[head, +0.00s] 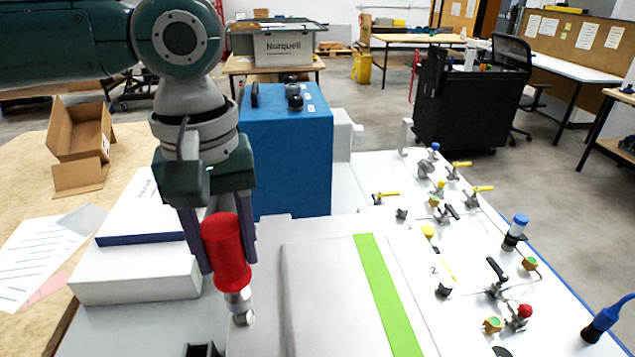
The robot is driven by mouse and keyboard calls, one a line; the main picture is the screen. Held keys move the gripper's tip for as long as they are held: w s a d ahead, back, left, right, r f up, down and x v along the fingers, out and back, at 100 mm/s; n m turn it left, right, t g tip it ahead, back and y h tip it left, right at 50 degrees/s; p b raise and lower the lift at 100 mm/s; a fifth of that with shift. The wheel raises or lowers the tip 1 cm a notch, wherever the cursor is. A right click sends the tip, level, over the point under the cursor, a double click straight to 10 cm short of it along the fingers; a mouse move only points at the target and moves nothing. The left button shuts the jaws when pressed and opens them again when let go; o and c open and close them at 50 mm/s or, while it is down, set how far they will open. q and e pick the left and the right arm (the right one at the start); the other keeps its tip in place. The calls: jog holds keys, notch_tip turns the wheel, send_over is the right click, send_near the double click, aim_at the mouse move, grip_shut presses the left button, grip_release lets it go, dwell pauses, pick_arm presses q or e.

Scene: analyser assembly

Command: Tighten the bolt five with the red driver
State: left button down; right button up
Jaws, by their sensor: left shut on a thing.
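The red driver (227,250) is held upright, tilted slightly, in my left gripper (222,245). The gripper's two dark fingers are shut on the driver's red body, one on each side. The driver's metal tip (241,313) points down over the grey-white work surface left of the raised panel with the green strip (388,295). I cannot tell whether the tip touches anything below it. Bolt five cannot be made out. My right gripper is not in view.
A blue box (287,150) stands behind the gripper. White boxes (140,272) are stacked left of the driver. Several valves and knobs with yellow, blue and red parts stand on the white panel (410,255) at the right. An open cardboard box (80,137) and papers (42,250) lie at the left.

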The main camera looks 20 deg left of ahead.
pick_arm(q)
jog(key=shift+f+p, duration=0.3)
jog(key=shift+f+b, duration=0.35)
jog(key=shift+f, duration=0.65)
dwell(1.1)
jog(key=c, duration=1)
grip_release()
grip_shut()
